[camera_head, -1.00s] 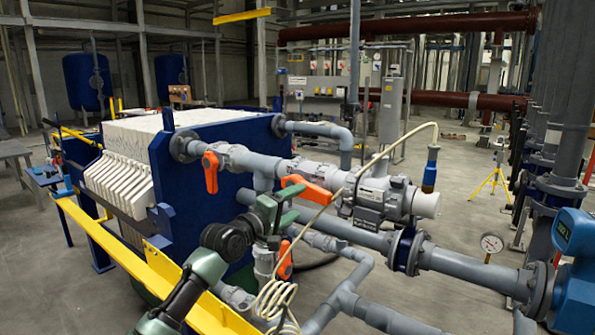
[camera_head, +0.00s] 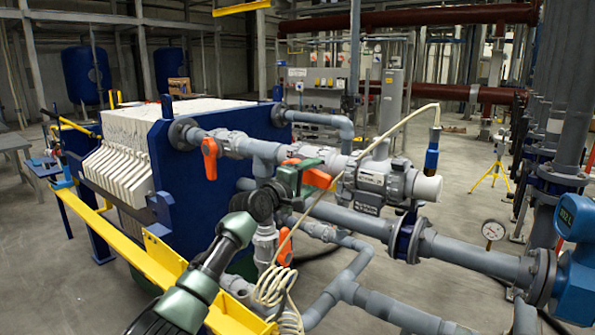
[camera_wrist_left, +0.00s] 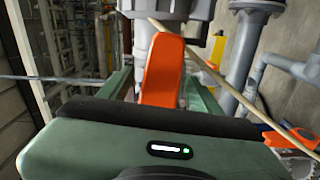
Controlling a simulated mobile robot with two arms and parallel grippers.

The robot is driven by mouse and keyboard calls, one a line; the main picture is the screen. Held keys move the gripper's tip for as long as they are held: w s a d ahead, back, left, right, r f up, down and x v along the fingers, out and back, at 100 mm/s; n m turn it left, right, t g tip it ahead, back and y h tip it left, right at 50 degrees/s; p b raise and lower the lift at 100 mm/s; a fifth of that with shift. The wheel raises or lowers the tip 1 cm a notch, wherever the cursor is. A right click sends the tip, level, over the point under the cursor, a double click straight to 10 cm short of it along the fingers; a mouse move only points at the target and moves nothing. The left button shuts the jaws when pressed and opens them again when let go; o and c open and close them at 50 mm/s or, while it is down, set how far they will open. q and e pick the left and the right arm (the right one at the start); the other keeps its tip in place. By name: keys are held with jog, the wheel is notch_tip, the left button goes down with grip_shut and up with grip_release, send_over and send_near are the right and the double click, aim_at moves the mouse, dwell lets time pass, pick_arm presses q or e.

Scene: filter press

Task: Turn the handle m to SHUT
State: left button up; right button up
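An orange valve handle (camera_head: 317,178) sits on the grey horizontal pipe in the middle of the head view. In the left wrist view the same orange handle (camera_wrist_left: 163,72) stands between the two green fingers of my left gripper. My left gripper (camera_head: 297,176) is at this handle, with its fingers apart on either side and gaps visible beside the handle. The gripper hides part of the handle and valve. Other orange handles are on the upper left pipe (camera_head: 209,158) and below my gripper (camera_head: 286,246). I cannot read a letter m on any. My right gripper is not in view.
A blue filter press frame (camera_head: 185,200) with white plates stands left, with a yellow rail (camera_head: 150,262) in front. A cream hose (camera_head: 385,130) runs past the handle and coils below. Grey pipes and a blue meter (camera_head: 577,225) fill the right.

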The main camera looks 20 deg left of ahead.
pick_arm(q)
grip_shut()
jog(key=f+m+b, duration=0.1)
jog(key=b, duration=0.1)
jog(key=shift+a+f+m+b, duration=0.1)
jog(key=shift+f+m+b, duration=0.1)
jog(key=shift+m+b, duration=0.2)
jog(key=shift+f+m+b, duration=0.3)
jog(key=shift+m+b, duration=0.3)
jog(key=shift+b, duration=0.05)
jog(key=shift+a+m, duration=0.1)
jog(key=shift+m, duration=0.2)
jog(key=w+a+f+m+b, duration=0.2)
jog(key=a+m+b, duration=0.3)
jog(key=m+b, duration=0.5)
jog(key=f+m, duration=0.1)
jog(key=m, duration=0.3)
jog(key=shift+a+b, duration=0.35)
jog(key=shift+a, duration=0.05)
jog(key=shift+c, duration=0.9)
grip_release()
jog(key=shift+r, duration=0.1)
jog(key=shift+o, duration=1.2)
jog(key=shift+a, duration=0.15)
